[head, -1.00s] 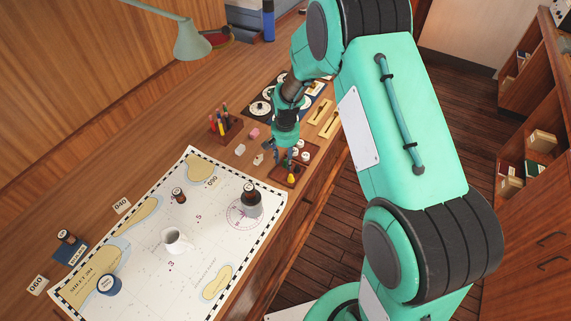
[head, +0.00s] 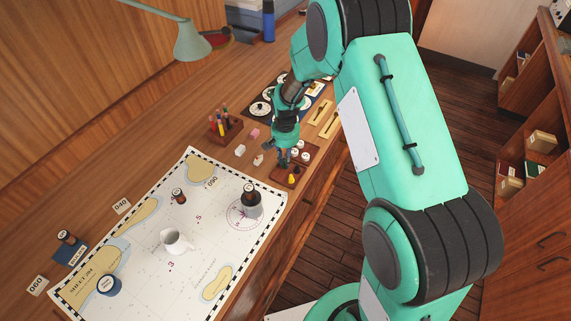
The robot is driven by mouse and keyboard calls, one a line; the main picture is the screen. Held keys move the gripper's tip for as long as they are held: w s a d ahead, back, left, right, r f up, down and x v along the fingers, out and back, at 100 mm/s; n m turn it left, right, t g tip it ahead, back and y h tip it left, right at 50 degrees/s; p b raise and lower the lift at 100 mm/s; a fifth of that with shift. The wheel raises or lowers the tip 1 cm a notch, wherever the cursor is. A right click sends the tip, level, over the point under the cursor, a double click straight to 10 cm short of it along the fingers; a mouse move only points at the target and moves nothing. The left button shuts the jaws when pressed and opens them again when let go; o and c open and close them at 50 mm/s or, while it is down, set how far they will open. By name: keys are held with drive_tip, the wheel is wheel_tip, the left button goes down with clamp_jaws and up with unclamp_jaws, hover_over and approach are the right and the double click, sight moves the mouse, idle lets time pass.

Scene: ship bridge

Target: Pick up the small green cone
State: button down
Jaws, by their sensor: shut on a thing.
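My gripper (head: 284,161) points down over the small dark-red tray (head: 279,176) at the right edge of the chart table. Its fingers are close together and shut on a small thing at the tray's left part. That thing is mostly hidden by the fingers and too small to make out, but it is likely the small green cone, as no green cone shows elsewhere. A yellow cone (head: 291,178) stands on the tray just in front of the fingertips. A small red piece (head: 297,169) is beside it. I cannot tell whether the held thing is clear of the tray.
White round pieces (head: 304,155) stand on a board right of the gripper. A pink block (head: 254,133), a white block (head: 240,150) and a pen rack (head: 225,127) are to the left.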

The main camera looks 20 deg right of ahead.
drive_tip(key=shift+r, duration=0.15)
drive_tip(key=shift+r, duration=0.5)
wheel_tip(320, 180, up, 2)
drive_tip(key=shift+w+r, duration=0.1)
drive_tip(key=shift+r, duration=0.05)
drive_tip(key=s, duration=0.5)
drive_tip(key=s+r, duration=0.1)
drive_tip(key=s, duration=1)
drive_tip(key=shift+s+r, duration=0.1)
drive_tip(key=shift+r, duration=0.1)
